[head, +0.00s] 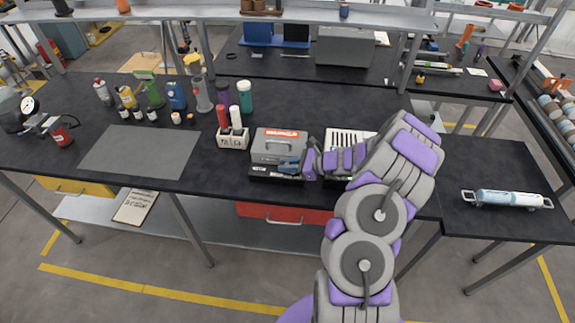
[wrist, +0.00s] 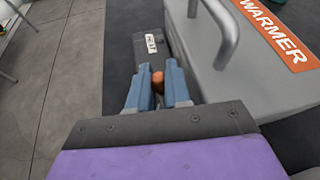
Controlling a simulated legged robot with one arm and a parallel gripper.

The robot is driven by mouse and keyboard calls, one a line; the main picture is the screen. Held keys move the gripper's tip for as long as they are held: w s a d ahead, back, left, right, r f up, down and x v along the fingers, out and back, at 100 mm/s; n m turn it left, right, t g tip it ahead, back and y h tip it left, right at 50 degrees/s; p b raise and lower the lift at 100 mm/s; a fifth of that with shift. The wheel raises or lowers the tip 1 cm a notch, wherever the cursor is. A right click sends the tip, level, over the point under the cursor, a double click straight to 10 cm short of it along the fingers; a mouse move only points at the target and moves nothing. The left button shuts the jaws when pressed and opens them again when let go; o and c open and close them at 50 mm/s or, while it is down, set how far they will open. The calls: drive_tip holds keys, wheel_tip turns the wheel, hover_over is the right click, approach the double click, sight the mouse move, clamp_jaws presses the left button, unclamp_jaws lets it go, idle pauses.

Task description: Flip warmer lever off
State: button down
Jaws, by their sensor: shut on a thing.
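The warmer (head: 278,148) is a grey box with an orange label on the black bench in the head view. In the wrist view its grey lid (wrist: 245,62) fills the right side, with the orange WARMER label (wrist: 275,32) and a bent metal handle. My gripper (head: 287,165) is at the warmer's front edge. In the wrist view my gripper's blue fingers (wrist: 158,75) are shut around an orange-brown knob (wrist: 158,82), which looks like the lever's tip. The rest of the lever is hidden between the fingers. A dark block with a small white label (wrist: 151,43) lies just beyond.
A white holder (head: 233,139) with red and white bottles stands left of the warmer. A vented white panel (head: 347,140) is to its right, partly behind my arm. Several bottles and a grey mat (head: 140,151) are farther left. A shelf rail runs above the bench.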

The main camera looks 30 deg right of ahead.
drive_tip(key=shift+w+r+g+h+p, duration=0.15)
drive_tip(key=shift+g+h+p, duration=0.15)
drive_tip(key=shift+p, duration=0.6)
drive_tip(key=c, duration=1.4)
unclamp_jaws()
drive_tip(key=shift+f, duration=0.2)
drive_tip(key=p+v, duration=0.2)
drive_tip(key=v, duration=1.5)
drive_tip(key=shift+d+p, duration=0.15)
drive_tip(key=shift+p, duration=0.2)
